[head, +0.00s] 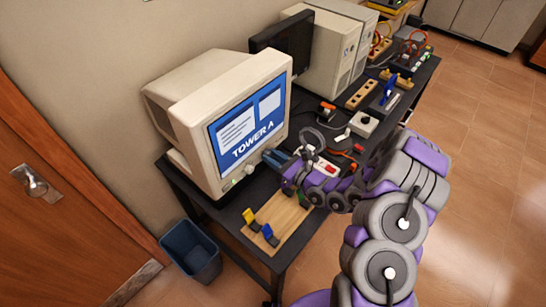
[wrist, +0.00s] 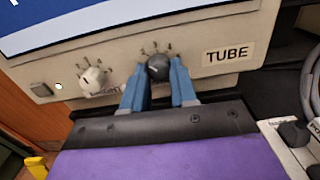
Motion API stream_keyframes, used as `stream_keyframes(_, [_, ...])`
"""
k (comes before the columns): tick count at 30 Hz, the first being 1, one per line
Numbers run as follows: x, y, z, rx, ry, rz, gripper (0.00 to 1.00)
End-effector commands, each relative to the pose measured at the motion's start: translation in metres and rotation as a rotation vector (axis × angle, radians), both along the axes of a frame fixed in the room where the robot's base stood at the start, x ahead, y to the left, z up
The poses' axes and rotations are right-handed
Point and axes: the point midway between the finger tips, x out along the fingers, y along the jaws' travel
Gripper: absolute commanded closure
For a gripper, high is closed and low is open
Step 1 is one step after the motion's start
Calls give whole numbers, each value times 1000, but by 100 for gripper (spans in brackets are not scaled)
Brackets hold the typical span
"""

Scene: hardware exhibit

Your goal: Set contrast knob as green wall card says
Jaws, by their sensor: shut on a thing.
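The cream CRT monitor (head: 215,120) shows "TOWER A" on a blue screen. In the wrist view its lower bezel (wrist: 215,25) carries a pale knob (wrist: 95,79) and a dark grey knob (wrist: 158,67), each with tick marks above. A TUBE label (wrist: 228,52) is to their right. My gripper (wrist: 159,80) has its blue fingers shut on the dark knob, one at each side. The fingers hide any label below this knob, and its pointer direction is not clear. My gripper (head: 278,160) also shows at the bezel in the head view. No green wall card is in view.
The dark bench (head: 225,215) holds a wooden board (head: 275,220) with yellow and blue clips in front of the monitor. Beige computer cases (head: 330,50), power strips and cables stand further along. A blue bin (head: 190,250) is on the floor. Floor to the right is clear.

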Motion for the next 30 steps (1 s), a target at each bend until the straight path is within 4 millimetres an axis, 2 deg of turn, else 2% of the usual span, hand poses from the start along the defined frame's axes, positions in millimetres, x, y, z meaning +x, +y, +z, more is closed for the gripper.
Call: stream_keyframes(30, [1, -1, 0, 386, 494, -5, 100])
